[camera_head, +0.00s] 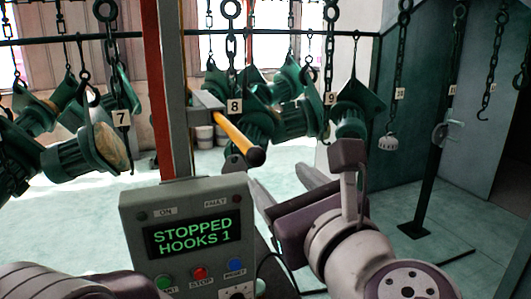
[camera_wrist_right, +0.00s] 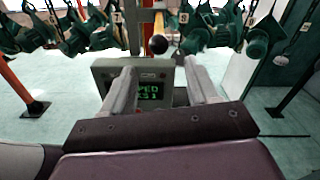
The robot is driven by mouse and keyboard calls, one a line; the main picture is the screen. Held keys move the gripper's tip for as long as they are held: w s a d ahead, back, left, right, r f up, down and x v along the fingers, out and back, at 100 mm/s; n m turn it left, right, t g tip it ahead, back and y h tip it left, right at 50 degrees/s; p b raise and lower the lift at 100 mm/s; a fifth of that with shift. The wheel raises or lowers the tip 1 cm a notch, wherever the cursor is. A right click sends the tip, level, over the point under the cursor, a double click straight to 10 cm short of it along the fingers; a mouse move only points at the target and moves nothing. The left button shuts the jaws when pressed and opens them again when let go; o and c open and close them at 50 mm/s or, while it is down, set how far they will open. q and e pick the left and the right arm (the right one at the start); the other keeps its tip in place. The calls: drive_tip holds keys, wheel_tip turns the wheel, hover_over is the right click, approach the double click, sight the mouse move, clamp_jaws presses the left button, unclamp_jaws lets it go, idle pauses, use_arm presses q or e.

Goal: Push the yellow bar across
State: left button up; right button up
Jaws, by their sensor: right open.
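The yellow bar (camera_head: 232,132) has a black rounded end and sticks out toward me from the grey post, above the control box. It also shows in the wrist view (camera_wrist_right: 159,30), end-on, above and beyond my fingers. My right gripper (camera_head: 280,178) is open and empty, below and to the right of the bar's black end. In the wrist view its two fingers (camera_wrist_right: 159,78) stand apart with the control box between and behind them. No contact with the bar shows. My left gripper is out of view.
The grey control box (camera_head: 130,215) reads "STOPPED HOOKS 1" and has green, red and blue buttons. Green hoist parts (camera_head: 75,155) hang from chains and numbered hooks behind. A dark stand (camera_head: 430,180) is at the right. Open floor (camera_head: 390,190) lies right of the gripper.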

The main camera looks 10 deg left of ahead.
sight(252, 153)
drive_tip(key=x, duration=1.2)
drive_tip(key=shift+w+a, duration=0.2)
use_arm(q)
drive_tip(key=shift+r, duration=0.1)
use_arm(e)
drive_tip(key=shift+s, duration=0.1)
